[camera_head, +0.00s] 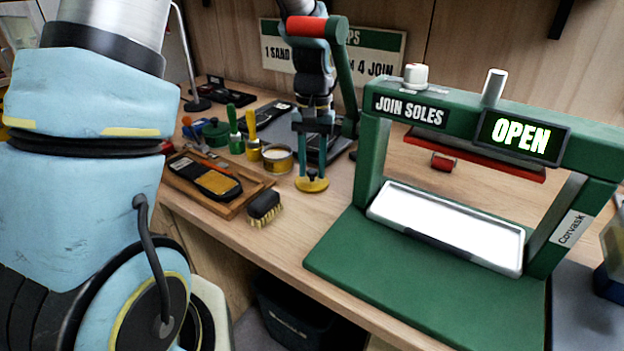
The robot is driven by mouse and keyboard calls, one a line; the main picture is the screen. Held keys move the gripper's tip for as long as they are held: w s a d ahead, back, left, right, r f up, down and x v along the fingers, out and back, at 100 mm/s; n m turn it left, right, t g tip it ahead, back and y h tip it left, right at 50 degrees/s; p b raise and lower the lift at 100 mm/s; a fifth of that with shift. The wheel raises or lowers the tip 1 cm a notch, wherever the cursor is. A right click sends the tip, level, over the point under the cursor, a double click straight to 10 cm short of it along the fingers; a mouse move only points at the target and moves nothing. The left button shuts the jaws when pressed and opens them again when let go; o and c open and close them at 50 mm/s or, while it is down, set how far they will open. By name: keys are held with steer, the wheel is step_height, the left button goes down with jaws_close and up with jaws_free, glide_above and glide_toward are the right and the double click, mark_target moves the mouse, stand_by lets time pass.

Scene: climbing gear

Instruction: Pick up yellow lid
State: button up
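The yellow lid (312,185) is a small round disc on the wooden bench, near the bench's front edge and left of the green press. My gripper (312,173) points down directly over it. Its two teal fingers reach down to the lid, with a narrow gap visible between them higher up. The fingertips overlap the lid's top, so I cannot tell whether they grip it. I also cannot tell whether the lid rests on the bench or is slightly raised.
An open yellow tin (277,159) stands just left of my gripper. A black brush (264,207) lies in front. A wooden tray (181,186) holds a dark sole. The green press (366,155) stands close on the right, with a white tray (443,232).

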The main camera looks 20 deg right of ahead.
jaws_close()
stand_by(0.3)
